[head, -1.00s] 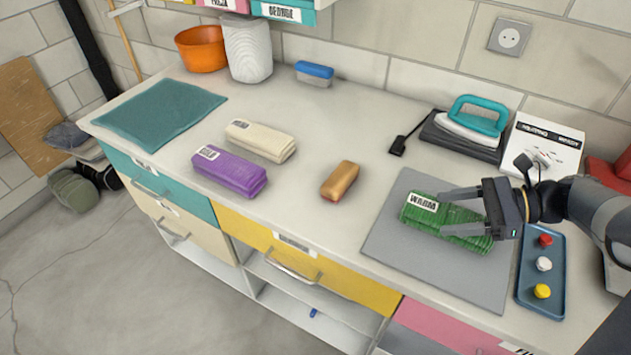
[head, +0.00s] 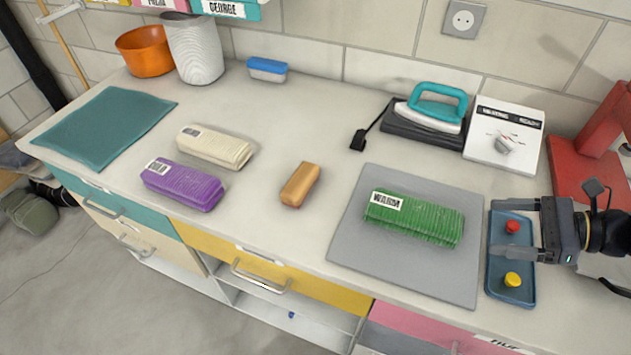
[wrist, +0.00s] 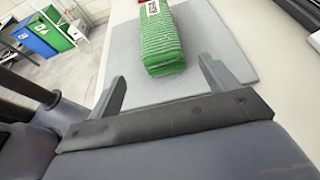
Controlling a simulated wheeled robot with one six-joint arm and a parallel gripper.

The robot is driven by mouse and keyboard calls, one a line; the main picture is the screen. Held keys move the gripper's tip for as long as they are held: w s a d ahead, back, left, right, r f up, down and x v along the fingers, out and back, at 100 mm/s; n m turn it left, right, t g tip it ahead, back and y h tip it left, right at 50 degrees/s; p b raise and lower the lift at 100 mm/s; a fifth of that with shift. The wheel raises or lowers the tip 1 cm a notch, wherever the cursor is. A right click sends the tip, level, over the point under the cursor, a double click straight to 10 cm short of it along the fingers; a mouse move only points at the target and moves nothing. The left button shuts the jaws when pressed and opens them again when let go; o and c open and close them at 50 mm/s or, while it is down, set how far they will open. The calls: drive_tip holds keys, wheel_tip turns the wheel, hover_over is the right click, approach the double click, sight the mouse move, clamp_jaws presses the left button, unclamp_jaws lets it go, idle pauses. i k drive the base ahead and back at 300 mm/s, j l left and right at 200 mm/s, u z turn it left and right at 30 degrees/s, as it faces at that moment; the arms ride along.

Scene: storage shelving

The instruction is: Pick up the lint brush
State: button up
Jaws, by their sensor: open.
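No object is plainly marked as the lint brush. A small brown, rounded block (head: 300,185) lies on the counter left of the grey mat, and a small blue-topped block with a pale lower part (head: 267,70) stands against the back wall; I cannot tell which is the brush. My gripper (head: 500,228) is open and empty at the right, over the blue tray, well away from both. In the wrist view its two spread fingers (wrist: 163,80) point toward a green ribbed bundle (wrist: 160,40), with nothing between them.
The labelled green bundle (head: 413,219) lies on the grey mat (head: 365,255). The blue tray (head: 513,290) holds red and yellow pieces. Purple (head: 183,186) and cream (head: 215,147) bundles lie left. An iron (head: 432,110) and white box (head: 505,135) stand behind. Bare counter surrounds the brown block.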

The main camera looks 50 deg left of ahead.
sight(293, 195)
drive_tip(key=u, duration=2.25)
drive_tip(key=z, duration=2.25)
drive_tip(key=k, duration=0.5)
drive_tip(key=j+u, duration=0.3)
drive_tip(key=i+u, duration=0.1)
drive_tip(key=u, duration=0.25)
